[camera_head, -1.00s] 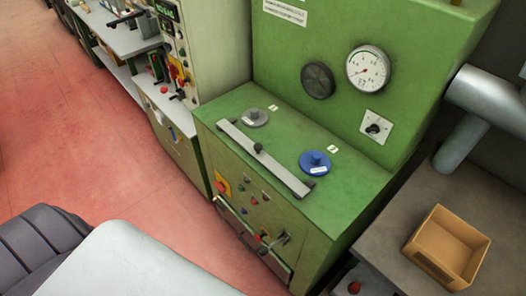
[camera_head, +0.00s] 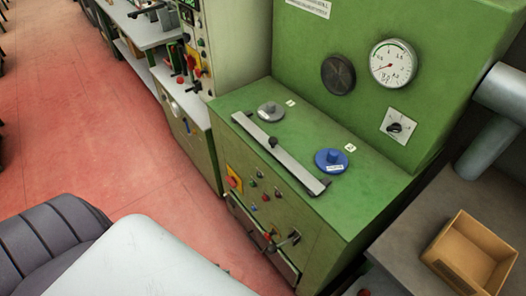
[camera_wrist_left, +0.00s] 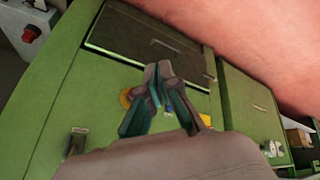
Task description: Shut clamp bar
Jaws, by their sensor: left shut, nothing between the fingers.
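The clamp bar (camera_head: 290,160) is a long flat silver bar with a black knob (camera_head: 272,142). It lies along the front edge of the green machine's top (camera_head: 375,190), in front of a grey disc (camera_head: 270,111) and a blue disc (camera_head: 331,160), not across them. My left gripper (camera_wrist_left: 158,72) shows in the left wrist view, its fingers together and empty, in front of a green cabinet front. The bar is not recognisable in that view. In the head view I see only pale and dark parts of my own body at the bottom, and no right gripper.
Buttons and a red stop knob (camera_head: 233,182) are on the machine's front, below the bar. A gauge (camera_head: 394,64) is on the upright panel behind. A grey side table with an open cardboard box (camera_head: 470,255) stands at right. Red floor (camera_head: 90,130) is open at left.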

